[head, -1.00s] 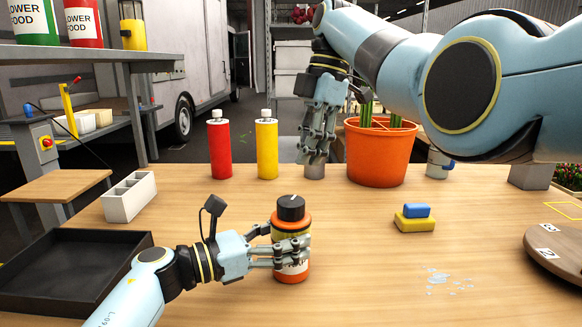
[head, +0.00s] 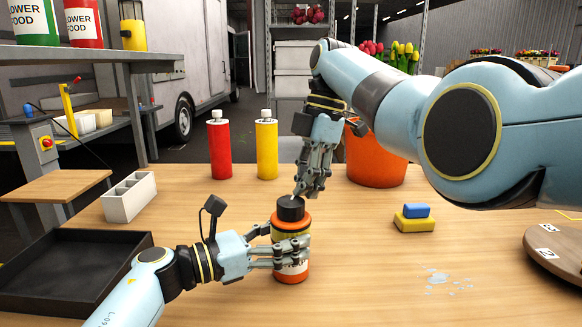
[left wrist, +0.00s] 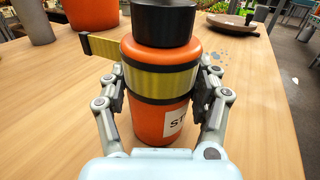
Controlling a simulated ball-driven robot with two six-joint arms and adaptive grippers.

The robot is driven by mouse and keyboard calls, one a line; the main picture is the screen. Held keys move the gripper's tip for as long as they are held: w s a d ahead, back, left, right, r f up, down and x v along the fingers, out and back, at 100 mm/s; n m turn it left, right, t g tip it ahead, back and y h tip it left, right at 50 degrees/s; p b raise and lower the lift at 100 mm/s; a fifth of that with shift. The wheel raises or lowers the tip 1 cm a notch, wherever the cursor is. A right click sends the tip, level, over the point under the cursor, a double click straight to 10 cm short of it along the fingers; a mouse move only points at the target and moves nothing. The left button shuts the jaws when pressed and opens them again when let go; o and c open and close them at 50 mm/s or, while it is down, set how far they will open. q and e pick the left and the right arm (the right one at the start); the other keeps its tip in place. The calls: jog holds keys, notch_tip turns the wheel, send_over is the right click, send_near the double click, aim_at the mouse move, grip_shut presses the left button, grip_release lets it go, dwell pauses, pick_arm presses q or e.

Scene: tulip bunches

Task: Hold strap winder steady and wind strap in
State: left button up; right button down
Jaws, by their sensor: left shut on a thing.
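The strap winder (head: 291,265) is an orange upright cylinder with a black knob (head: 291,208) on top and a yellow band around it. It stands on the table. In the left wrist view the winder (left wrist: 160,119) has a short length of yellow strap (left wrist: 101,47) sticking out to the left. My left gripper (head: 292,250) is shut around the winder's body, a finger on each side. My right gripper (head: 300,193) hangs just above the knob, fingertips pointing down. Whether its fingers touch the knob or are apart is unclear.
A red bottle (head: 219,148) and a yellow bottle (head: 266,148) stand behind. An orange pot (head: 375,160) is behind my right arm. A sponge pair (head: 415,219) and a small puddle (head: 438,277) lie right. A black tray (head: 70,272) and white divided box (head: 130,197) are left.

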aim_at(308, 215)
jog(key=shift+s+a+f, duration=0.15)
jog(key=shift+s+a, duration=0.15)
jog(key=shift+s, duration=0.2)
dwell(0.7)
jog(key=shift+s+d, duration=0.1)
jog(key=shift+s, duration=0.05)
jog(key=shift+s+d, duration=0.3)
jog(key=shift+s, duration=0.75)
dwell(0.4)
jog(key=shift+w+d, duration=0.25)
jog(key=shift+d, duration=0.25)
